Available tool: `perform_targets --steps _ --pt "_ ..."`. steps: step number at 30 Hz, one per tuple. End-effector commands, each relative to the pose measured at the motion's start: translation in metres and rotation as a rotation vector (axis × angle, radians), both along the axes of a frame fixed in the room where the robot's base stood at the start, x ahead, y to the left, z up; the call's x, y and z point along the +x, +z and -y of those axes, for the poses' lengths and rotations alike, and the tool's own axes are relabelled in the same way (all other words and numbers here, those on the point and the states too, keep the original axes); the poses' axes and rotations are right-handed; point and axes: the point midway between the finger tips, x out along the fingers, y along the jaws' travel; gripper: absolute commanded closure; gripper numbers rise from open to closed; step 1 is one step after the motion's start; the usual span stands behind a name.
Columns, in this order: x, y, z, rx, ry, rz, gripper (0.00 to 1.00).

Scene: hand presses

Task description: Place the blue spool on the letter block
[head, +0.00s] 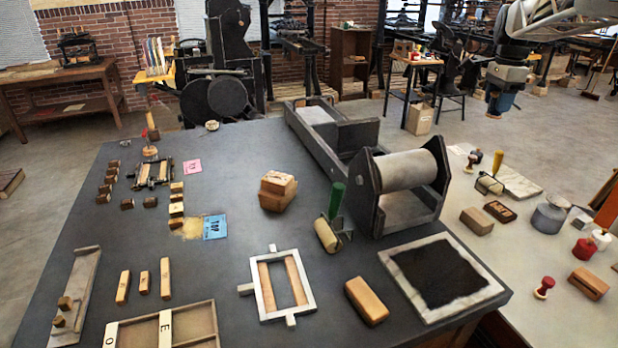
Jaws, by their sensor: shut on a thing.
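My gripper (499,106) hangs in the upper right of the head view, in the air well above the floor and behind the right table. It is small here, and its fingers are hard to make out. A blue thing (506,101), which looks like the blue spool, shows at its lower end, and the gripper is shut on it. I cannot tell for sure which block is the letter block. Pale pieces marked E (165,327) and O (110,334) lie in a wooden tray at the bottom left.
The dark table (300,225) holds a roller press (405,185), a green-handled brayer (330,222), wooden blocks (277,190) and an ink slab (440,277). The pale right table (540,265) carries a grey round container (548,219), red-topped items, blocks and another brayer (490,183).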

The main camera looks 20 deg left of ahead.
Motion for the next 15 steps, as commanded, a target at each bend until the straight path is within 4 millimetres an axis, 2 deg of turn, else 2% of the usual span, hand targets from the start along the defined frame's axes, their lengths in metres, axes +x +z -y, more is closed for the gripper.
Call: perform_targets --steps 1,3,15 --pt "-0.005 0.0 -0.017 0.0 0.031 0.0 0.79" --pt "-0.011 0.001 -0.038 0.0 0.074 0.001 0.79" --pt "-0.057 0.001 -0.149 0.001 0.309 0.002 0.79"
